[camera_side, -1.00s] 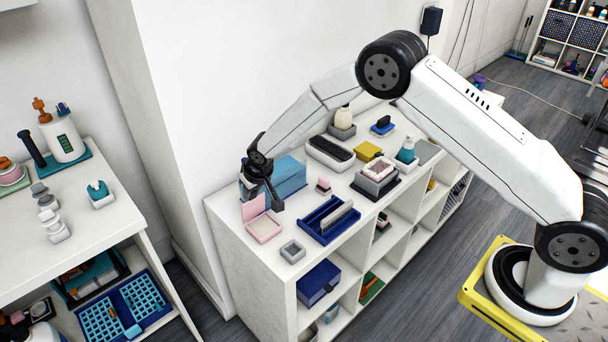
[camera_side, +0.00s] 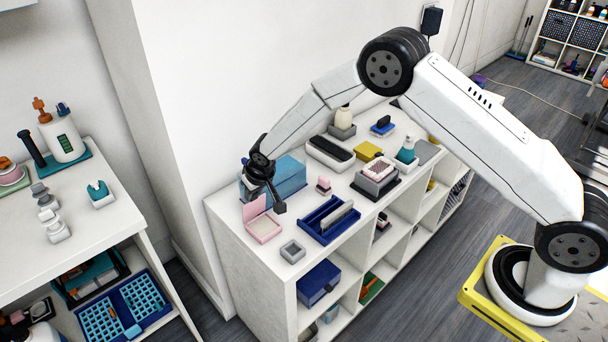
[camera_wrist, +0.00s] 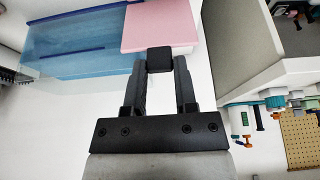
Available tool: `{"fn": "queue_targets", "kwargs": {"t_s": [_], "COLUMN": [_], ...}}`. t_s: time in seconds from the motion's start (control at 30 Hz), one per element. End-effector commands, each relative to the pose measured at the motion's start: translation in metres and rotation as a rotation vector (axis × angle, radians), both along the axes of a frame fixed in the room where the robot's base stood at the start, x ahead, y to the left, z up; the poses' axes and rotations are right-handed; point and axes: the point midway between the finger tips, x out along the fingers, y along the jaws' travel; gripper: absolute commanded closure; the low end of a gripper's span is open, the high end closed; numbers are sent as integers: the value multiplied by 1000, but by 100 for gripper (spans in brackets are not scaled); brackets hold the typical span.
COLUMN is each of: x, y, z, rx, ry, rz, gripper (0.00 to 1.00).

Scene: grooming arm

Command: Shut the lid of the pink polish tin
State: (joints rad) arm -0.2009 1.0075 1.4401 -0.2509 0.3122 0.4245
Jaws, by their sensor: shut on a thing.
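The pink polish tin (camera_side: 264,229) stands near the left end of the white shelf top in the side view. Its pink lid (camera_side: 253,208) is up, at the back left of the base. My gripper (camera_side: 275,198) is just right of the lid and above the tin. In the wrist view, my gripper's fingers (camera_wrist: 167,82) are shut on a small dark block (camera_wrist: 172,60). The lid's pink face (camera_wrist: 160,26) shows just beyond the block. I cannot tell whether they touch. The tin's base does not show clearly in the wrist view.
A blue box (camera_side: 288,176) stands behind the tin, close to my gripper. A dark blue divided tray (camera_side: 326,220) and a small grey square dish (camera_side: 292,251) are right of and in front of the tin. The wall is close behind.

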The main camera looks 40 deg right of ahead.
Motion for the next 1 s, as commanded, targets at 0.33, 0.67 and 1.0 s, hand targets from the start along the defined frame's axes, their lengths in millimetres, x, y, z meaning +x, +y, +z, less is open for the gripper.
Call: {"fn": "queue_targets", "kwargs": {"t_s": [0.33,0.67,1.0], "x": [-30,-55,-69], "y": [-1,-1,-1], "z": [-10,-26,-38], "rx": [-5,-6,-7], "ry": [17,18,20], "rz": [-2,-1,0], "gripper": [100,100,100]}}
